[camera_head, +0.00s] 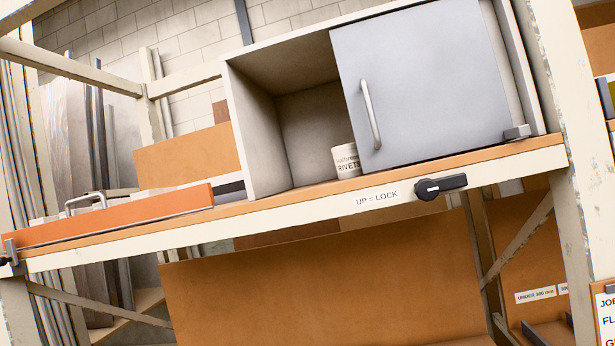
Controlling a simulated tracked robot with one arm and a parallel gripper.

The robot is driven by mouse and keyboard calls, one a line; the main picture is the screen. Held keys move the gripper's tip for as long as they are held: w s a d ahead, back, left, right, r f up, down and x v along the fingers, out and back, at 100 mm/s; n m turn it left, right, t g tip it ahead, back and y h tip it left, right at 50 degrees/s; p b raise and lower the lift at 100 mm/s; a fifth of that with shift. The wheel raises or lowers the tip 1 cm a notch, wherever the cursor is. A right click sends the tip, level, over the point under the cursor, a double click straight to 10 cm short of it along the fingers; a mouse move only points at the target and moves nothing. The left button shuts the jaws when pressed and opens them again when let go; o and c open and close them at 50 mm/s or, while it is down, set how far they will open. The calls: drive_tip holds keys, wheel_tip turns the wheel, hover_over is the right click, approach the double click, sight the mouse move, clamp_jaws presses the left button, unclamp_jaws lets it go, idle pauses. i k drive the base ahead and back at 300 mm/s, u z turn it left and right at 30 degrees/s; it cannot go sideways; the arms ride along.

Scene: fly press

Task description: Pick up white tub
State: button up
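A white tub (346,161) with dark lettering reading "RIVETS" stands inside a grey cabinet (259,140) on a shelf. Its right side is hidden behind the cabinet's grey sliding door (430,85), which covers the right part of the opening. The left part of the opening is uncovered. The door has a vertical metal handle (370,114) near its left edge. My gripper does not show in this view.
The shelf (300,207) has a pale front edge with a black rotary knob (441,186) and an "UP = LOCK" label (376,199). An orange panel with a handle (110,218) lies at the left. Pale posts (575,150) frame the shelf.

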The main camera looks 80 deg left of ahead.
sight(347, 160)
drive_tip(key=k, duration=0.95)
drive_tip(key=u, duration=0.7)
drive_tip(key=i, duration=0.8)
drive_tip(key=z, duration=0.05)
